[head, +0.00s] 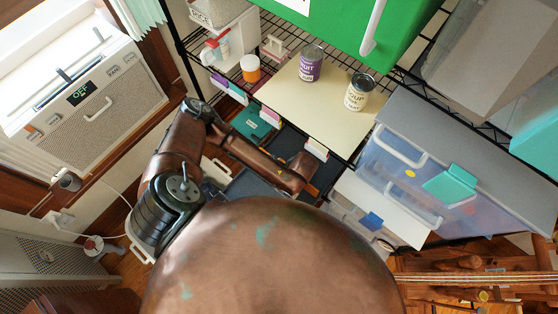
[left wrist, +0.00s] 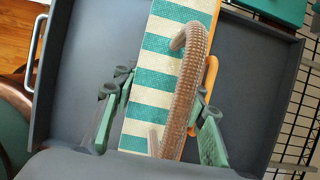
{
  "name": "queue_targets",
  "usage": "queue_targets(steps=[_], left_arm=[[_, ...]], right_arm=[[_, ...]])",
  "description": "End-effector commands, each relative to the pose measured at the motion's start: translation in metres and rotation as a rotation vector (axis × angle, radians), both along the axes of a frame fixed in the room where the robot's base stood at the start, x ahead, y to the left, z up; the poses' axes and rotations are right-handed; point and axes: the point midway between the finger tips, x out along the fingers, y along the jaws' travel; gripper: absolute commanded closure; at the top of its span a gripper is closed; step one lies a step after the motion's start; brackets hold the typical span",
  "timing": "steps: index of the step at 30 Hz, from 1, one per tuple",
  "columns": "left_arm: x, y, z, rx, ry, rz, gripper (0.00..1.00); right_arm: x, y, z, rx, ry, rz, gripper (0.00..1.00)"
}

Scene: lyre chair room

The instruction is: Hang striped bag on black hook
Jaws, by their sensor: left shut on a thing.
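The striped bag (left wrist: 165,73), with teal and cream bands, shows in the left wrist view over a dark grey tray. Its thick brown textured handle (left wrist: 191,85) curves up towards the camera. My left gripper (left wrist: 160,112) has one green finger on each side of the bag and is shut on it. The exact contact between fingers and bag is hard to see. In the head view my own arm and body hide the left gripper and the bag. I cannot make out the black hook in either view. My right gripper is in neither view.
The dark grey tray (left wrist: 245,88) has raised walls around the bag. A black wire shelf holds two cans (head: 311,63) (head: 358,92) on a cream board (head: 300,105). A green box (head: 345,30) and a clear bin (head: 400,165) stand close by. A heater (head: 90,95) is at left.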

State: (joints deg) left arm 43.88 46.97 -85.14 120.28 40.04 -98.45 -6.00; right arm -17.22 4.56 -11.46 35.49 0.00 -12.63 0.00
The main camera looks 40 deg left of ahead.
Motion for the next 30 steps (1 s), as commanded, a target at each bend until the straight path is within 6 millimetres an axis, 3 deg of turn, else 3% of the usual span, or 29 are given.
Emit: queue_targets(steps=[11,12,18,30], left_arm=[[0.0001,-0.0004,-0.0047,0.0,-0.001,0.0,0.9],[0.0,-0.0006,-0.0047,-0.001,-0.001,0.0,0.58],[-0.0001,-0.0004,-0.0047,-0.001,-0.001,0.0,0.44],[0.0,-0.0006,-0.0071,-0.002,0.0,-0.001,0.43]], right_arm=[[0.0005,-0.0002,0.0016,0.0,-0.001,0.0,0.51],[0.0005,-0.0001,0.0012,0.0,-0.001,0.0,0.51],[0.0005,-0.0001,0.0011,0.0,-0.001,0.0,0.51],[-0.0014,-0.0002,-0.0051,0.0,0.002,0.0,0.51]])
